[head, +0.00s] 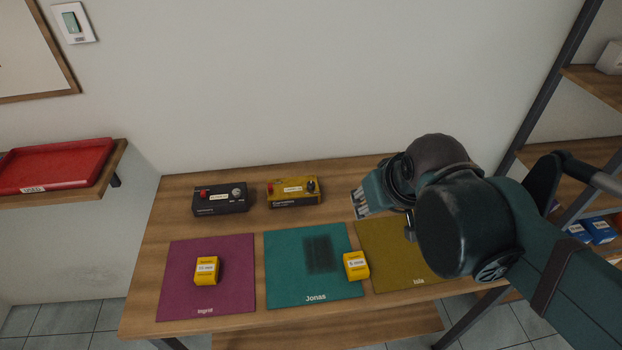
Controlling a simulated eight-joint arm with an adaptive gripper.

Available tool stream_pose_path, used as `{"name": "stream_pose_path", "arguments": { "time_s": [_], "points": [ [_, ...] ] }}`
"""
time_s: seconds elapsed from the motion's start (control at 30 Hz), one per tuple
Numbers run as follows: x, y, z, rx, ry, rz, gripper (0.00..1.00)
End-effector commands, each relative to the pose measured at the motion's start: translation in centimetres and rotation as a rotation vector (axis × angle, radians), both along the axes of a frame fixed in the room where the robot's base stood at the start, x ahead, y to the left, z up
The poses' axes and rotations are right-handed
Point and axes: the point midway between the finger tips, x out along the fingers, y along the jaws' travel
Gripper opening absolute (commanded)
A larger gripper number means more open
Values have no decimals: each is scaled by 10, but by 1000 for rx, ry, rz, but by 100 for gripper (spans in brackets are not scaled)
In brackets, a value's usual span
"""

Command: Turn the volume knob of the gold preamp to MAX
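The gold preamp (294,198) is a small yellow-gold box with a dark lower front, standing at the back middle of the wooden table. A dark knob (311,186) is at its right end, a red part (270,188) at its left, and a pale label lies between them. The knob's marks and pointer are too small to read. My gripper (362,204) is at the end of my teal arm, right of the preamp and apart from it. My arm hides much of it, and its fingers cannot be made out clearly.
A black box (220,199) with a pale knob stands left of the preamp. Magenta (232,245), teal (285,270) and olive (385,245) mats lie in front, with yellow blocks (207,271) (356,265) on or beside them. A red tray (55,166) is on the left shelf.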

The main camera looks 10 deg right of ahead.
Motion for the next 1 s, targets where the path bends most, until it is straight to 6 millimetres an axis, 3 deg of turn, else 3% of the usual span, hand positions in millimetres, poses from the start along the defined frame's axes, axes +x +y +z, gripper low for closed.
{"name": "stream_pose_path", "arguments": {
  "time_s": [0.47, 1.0],
  "points": [
    [55, 17, 17, -88, 115, 187, 31],
    [118, 39, 13, -169, 240, 411, 31]
  ]
}}
